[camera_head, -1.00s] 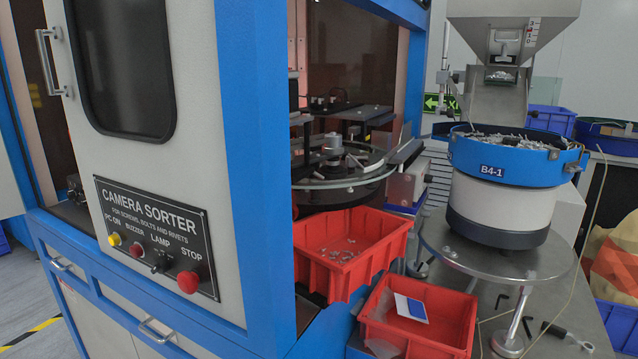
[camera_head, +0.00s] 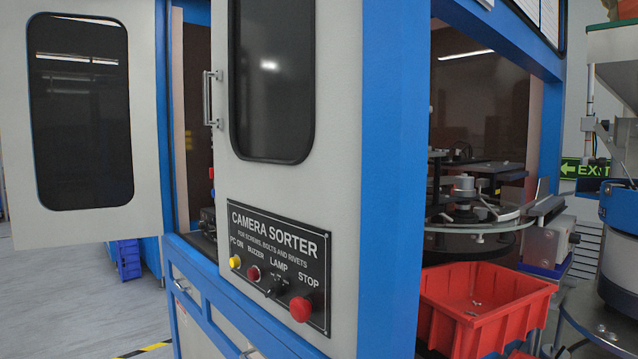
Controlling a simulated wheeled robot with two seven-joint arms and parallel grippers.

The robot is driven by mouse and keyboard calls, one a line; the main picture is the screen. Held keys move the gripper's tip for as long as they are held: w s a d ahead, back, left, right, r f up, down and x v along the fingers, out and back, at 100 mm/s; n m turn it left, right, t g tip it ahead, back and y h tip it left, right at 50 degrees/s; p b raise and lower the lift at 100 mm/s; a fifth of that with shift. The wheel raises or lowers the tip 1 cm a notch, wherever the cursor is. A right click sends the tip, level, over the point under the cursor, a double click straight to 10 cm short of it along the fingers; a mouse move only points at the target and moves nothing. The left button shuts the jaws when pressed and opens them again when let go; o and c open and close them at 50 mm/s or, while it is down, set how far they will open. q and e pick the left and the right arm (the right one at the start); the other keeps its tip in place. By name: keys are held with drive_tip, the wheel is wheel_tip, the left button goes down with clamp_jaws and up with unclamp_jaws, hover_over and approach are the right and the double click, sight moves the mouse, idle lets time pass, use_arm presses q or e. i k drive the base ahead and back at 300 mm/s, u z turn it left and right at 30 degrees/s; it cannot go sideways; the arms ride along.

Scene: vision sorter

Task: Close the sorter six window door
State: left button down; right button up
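The sorter is a blue and light grey cabinet with a black "CAMERA SORTER" panel (camera_head: 279,262). A light grey door with a dark rounded window (camera_head: 80,125) stands swung open at the left. Beside it is a dark opening (camera_head: 196,130) in the cabinet. No handle shows on the open door's visible face. Neither of my grippers is in view.
A red bin (camera_head: 485,308) with small parts stands at the sorter's right side, below a glass turntable (camera_head: 480,222). A red stop button (camera_head: 301,309) sticks out from the panel. A blue feeder bowl (camera_head: 620,210) is at the right edge. Grey floor (camera_head: 90,300) is clear at lower left.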

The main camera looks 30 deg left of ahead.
sight(78, 126)
drive_tip(key=u, duration=2.75)
drive_tip(key=i, duration=6.15)
drive_tip(key=z, duration=4.6)
drive_tip(key=i, duration=0.95)
drive_tip(key=u, duration=0.1)
